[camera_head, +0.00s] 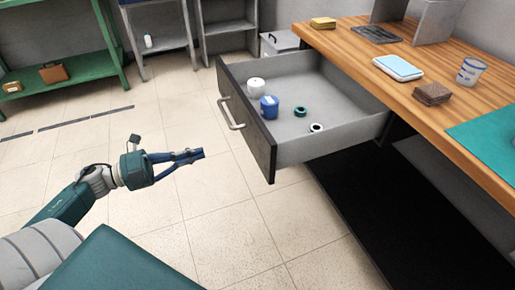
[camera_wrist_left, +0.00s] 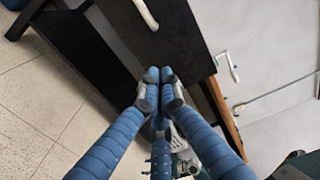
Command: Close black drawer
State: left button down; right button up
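The black drawer (camera_head: 248,122) under the wooden workbench is pulled well out, its black front facing left with a pale bar handle (camera_head: 231,113). Its grey inside holds a white roll, a blue roll, a green ring and a small black-and-white ring. My left gripper (camera_head: 203,153) is in front of the drawer front, left of and below the handle, apart from it in the head view. In the left wrist view, its fingertips (camera_wrist_left: 159,75) meet with nothing between them, and a black panel (camera_wrist_left: 180,35) and a pale handle (camera_wrist_left: 146,13) show beyond. My right gripper is not in view.
The wooden workbench (camera_head: 350,50) carries a blue-topped box (camera_head: 398,68), a cup (camera_head: 471,71), brown blocks (camera_head: 432,93) and a teal mat (camera_head: 490,135). Green shelving (camera_head: 65,72) and grey shelves stand at the back. The tiled floor left of the drawer is clear.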

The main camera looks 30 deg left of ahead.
aim_at(251, 138)
pick_arm(q)
jog(key=x, duration=1.3)
jog(key=shift+w+d, duration=0.1)
jog(key=shift+w, duration=0.15)
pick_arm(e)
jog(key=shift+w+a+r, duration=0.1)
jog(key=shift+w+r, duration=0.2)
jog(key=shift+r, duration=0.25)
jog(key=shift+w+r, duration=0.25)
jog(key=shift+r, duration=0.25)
pick_arm(q)
jog(key=shift+w, duration=0.1)
